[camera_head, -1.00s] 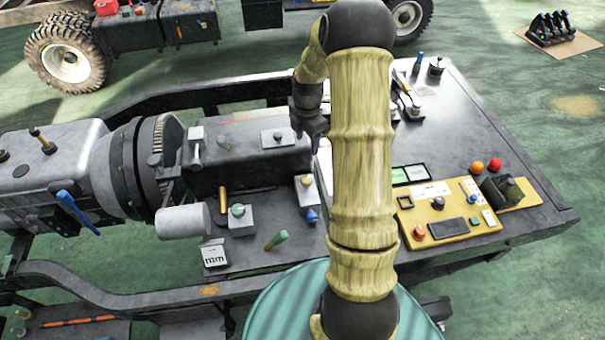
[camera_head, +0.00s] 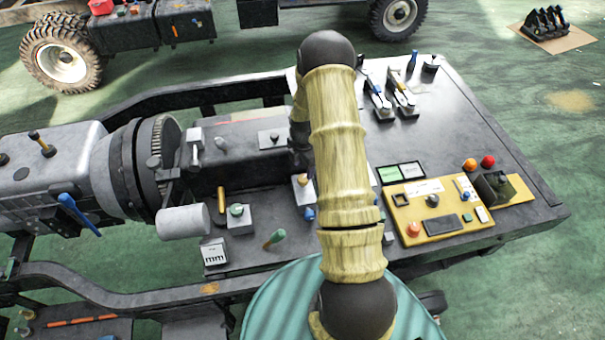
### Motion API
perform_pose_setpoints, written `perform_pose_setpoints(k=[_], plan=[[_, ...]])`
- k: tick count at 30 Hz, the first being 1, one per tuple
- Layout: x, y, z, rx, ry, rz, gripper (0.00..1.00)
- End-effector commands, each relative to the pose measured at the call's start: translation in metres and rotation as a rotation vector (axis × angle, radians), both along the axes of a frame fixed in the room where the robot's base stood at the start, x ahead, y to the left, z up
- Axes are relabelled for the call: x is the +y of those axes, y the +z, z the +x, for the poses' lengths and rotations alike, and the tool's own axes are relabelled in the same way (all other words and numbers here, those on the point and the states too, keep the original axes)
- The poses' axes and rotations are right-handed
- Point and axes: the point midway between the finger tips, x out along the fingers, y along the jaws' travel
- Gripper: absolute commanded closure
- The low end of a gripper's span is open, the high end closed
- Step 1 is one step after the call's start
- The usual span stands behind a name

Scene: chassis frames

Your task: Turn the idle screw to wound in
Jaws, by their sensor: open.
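I cannot tell for sure which part is the idle screw. Several small knobs stand around the dark housing: a dark knob on a grey plate (camera_head: 272,138), a pale knob on a block (camera_head: 303,181), a green knob on a grey block (camera_head: 237,211) and a blue knob (camera_head: 309,213). My gripper (camera_head: 301,158) is mostly hidden beside my yellow arm; its dark end shows just right of the grey plate, above the bench. It is open, and nothing is seen held in it. Its fingertips do not show clearly.
A green-handled lever (camera_head: 274,239) and a brass upright lever (camera_head: 221,199) stand at the front of the bench. A yellow control panel (camera_head: 440,222) lies to the right. Two levers (camera_head: 389,99) stand at the back.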

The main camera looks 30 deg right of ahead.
Motion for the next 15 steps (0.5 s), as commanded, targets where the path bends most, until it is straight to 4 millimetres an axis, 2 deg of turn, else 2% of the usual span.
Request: perform_pose_setpoints(k=[9,15], plan=[[0.0,-0.042,0.0,0.001,0.0,0.001,0.43],[0.0,-0.054,0.0,0.0,0.0,0.001,0.43]])
